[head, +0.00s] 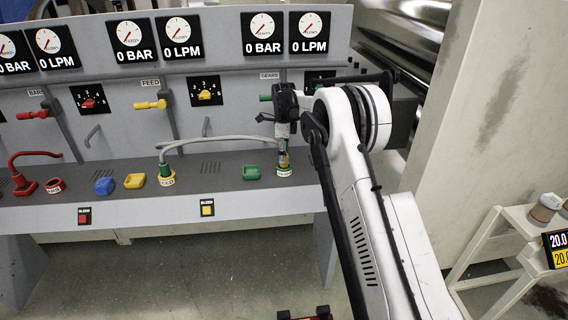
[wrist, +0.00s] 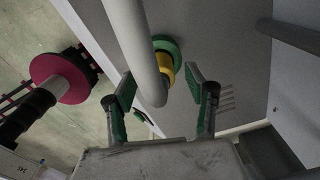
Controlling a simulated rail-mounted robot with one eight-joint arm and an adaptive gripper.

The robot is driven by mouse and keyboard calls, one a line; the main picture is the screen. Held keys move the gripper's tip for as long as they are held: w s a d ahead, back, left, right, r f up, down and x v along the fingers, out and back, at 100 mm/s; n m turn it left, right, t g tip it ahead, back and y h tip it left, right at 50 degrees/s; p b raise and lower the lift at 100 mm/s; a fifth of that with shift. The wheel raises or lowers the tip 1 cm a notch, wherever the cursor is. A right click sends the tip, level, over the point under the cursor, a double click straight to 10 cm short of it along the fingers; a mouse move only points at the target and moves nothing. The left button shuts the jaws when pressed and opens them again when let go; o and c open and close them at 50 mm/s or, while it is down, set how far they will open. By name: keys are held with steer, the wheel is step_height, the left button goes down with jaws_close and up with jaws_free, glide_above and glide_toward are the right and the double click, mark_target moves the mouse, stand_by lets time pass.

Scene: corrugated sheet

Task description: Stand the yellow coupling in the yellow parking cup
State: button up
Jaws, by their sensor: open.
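The yellow coupling (head: 284,158) stands in the green-ringed socket (head: 284,171) at the right of the console shelf. A grey hose (head: 222,137) arcs from its top to the yellow socket on the left. In the wrist view, the coupling's yellow band (wrist: 165,70) shows above the green ring (wrist: 171,49), partly hidden by the hose (wrist: 131,38). My gripper (head: 284,143) is above the socket with its fingers (wrist: 160,78) open on either side of the hose and coupling. The yellow parking cup (head: 134,181) sits on the shelf left of the yellow socket (head: 166,177) and looks empty.
A blue cup (head: 104,186), red ring (head: 55,185) and red hose fitting (head: 25,186) stand further left. A green cup (head: 251,173) is just left of the green socket. The console wall with valve handles (head: 150,105) rises behind; a white cart (head: 505,240) stands right.

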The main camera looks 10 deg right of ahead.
steer(key=shift+f, duration=1.4)
jaws_close()
steer(key=shift+r, duration=0.15)
